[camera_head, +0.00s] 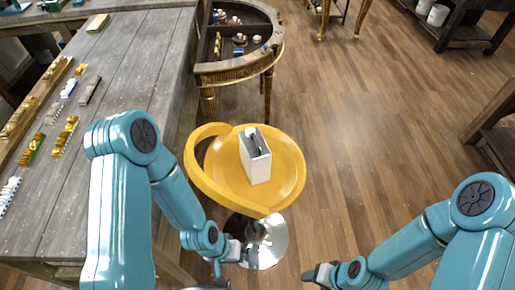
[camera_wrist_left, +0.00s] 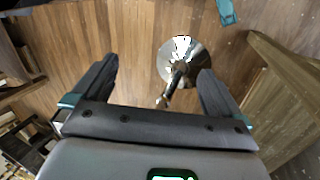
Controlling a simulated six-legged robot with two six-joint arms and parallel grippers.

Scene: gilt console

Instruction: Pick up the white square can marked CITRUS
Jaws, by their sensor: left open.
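A white, square-sided can (camera_head: 258,168) with a grey side and a white cap stands upright on the yellow seat of a stool (camera_head: 290,180). No CITRUS lettering can be read on it at this size. My left gripper (camera_head: 238,258) is below and in front of the seat, apart from the can. In the left wrist view its two dark fingers (camera_wrist_left: 158,85) are spread wide with nothing between them; the can is not in that view. My right gripper (camera_head: 318,274) is low at the front, right of the stool, and its fingers are too small to judge.
The stool's chrome base (camera_head: 270,245) also shows in the left wrist view (camera_wrist_left: 180,52). A grey plank table (camera_head: 135,70) with small gilt pieces runs along the left. A curved gilt console (camera_head: 235,68) holding small objects stands behind the stool. Wooden floor on the right is clear.

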